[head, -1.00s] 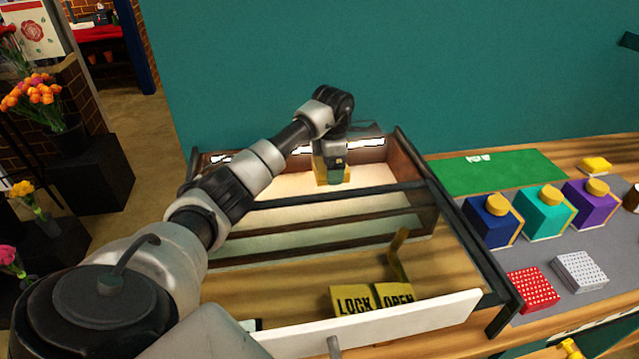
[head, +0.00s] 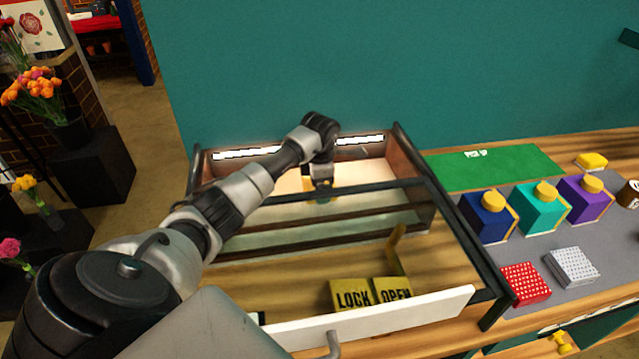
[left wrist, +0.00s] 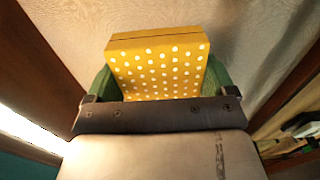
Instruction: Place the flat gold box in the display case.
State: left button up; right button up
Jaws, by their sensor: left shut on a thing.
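The flat gold box (left wrist: 158,68) with white dots fills the upper middle of the left wrist view. My left gripper (left wrist: 157,80) is shut on it, with a green finger on each side. In the head view, my left gripper (head: 322,194) is inside the display case (head: 405,178), in its rear part behind the dark rails. Only a small yellow bit of the box shows beside the gripper there. Whether the box touches the case floor cannot be told. My right gripper is not in view.
A white-fronted drawer (head: 400,318) and yellow LOCK and OPEN labels (head: 352,294) are at the case front. Navy (head: 487,219), teal (head: 538,210) and purple (head: 583,200) boxes stand right, with red (head: 525,284) and white (head: 571,266) dotted boxes. A green mat (head: 500,168) lies behind.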

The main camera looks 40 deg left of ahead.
pick_arm(q)
jog(key=o, duration=0.9)
jog(key=shift+r, duration=0.15)
jog(key=shift+r+b, duration=0.95)
jog(key=shift+r, duration=5)
